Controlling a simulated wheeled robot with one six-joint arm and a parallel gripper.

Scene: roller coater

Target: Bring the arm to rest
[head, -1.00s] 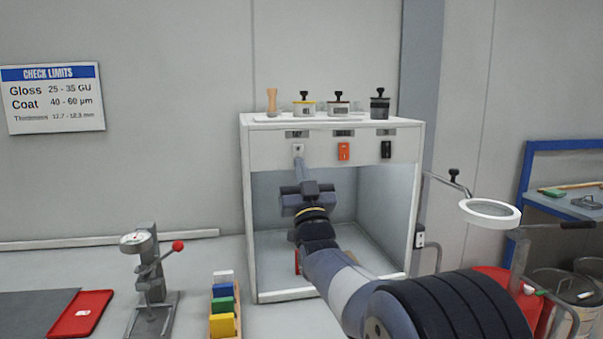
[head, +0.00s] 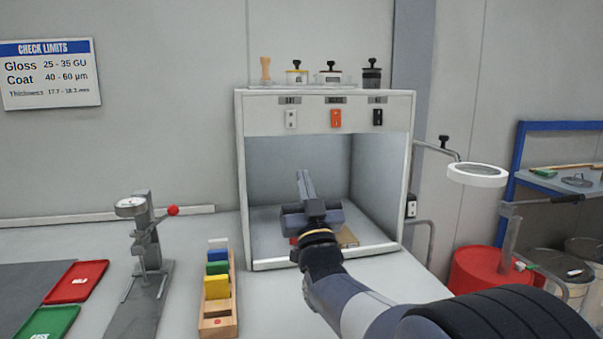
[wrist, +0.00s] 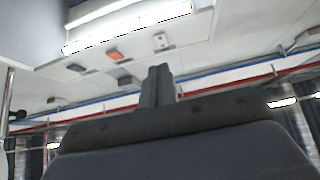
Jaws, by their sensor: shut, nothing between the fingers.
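My gripper (head: 304,176) is in front of the white cabinet's open bay in the head view, below its switch panel. The fingers lie together, pointing up and away, with nothing between them. In the wrist view the closed fingers (wrist: 157,86) stand upright in the middle of the picture. The white cabinet (head: 240,180) has a white switch (head: 291,119), an orange switch (head: 336,118) and a black switch (head: 378,117) on its front. My gripper is apart from all three switches.
A gauge stand with a red knob (head: 173,210) and a wooden rack (head: 218,328) of coloured blocks stand at the left. A brown item (head: 347,237) lies in the bay, partly hidden. A ring magnifier (head: 477,175) and a red drum (head: 480,270) are at the right.

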